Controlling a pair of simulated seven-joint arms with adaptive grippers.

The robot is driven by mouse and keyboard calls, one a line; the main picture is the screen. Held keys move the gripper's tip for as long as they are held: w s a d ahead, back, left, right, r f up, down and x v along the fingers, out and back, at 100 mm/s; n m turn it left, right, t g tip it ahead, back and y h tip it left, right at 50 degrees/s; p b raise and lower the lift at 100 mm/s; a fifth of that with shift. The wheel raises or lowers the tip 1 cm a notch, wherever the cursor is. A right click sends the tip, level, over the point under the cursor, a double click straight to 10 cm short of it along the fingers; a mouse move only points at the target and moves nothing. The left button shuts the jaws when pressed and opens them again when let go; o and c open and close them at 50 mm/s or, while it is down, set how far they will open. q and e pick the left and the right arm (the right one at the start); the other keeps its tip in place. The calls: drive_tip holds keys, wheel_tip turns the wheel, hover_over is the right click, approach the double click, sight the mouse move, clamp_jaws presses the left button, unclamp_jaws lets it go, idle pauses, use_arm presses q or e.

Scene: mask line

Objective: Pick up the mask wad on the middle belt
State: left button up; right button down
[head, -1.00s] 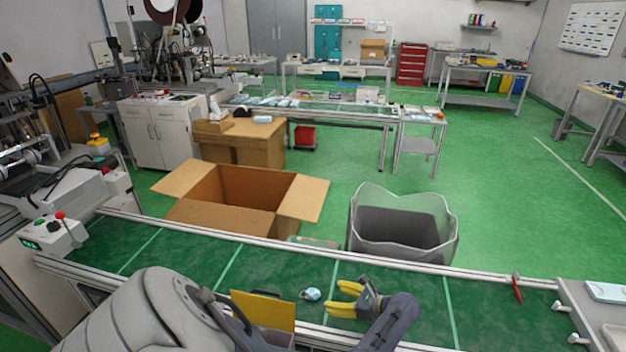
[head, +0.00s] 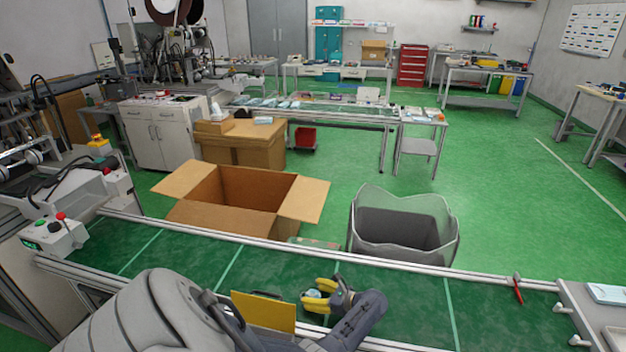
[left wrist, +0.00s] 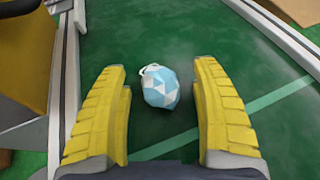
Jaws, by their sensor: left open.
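The mask wad (left wrist: 160,88) is a small crumpled ball in light blue and white with a white loop. It lies on the green belt (head: 400,293). In the left wrist view it sits between and a little beyond the yellow fingertips, with green belt showing on both sides. My left gripper (head: 318,293) is open around or just short of the wad; it also shows in the left wrist view (left wrist: 160,75). In the head view the wad (head: 314,294) is partly hidden by the fingers. My right gripper is not in view.
A yellow plate (head: 263,312) stands at the belt's near edge, left of the gripper. Beyond the belt are an open cardboard box (head: 290,198) and a grey bin (head: 400,240) with a clear liner. A red lever (head: 518,291) is on the right. The belt around the wad is clear.

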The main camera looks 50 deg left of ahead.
use_arm(q)
drive_tip(key=shift+a+f, duration=0.15)
drive_tip(key=shift+a, duration=0.05)
drive_tip(key=c, duration=0.8)
drive_tip(key=shift+o, duration=0.2)
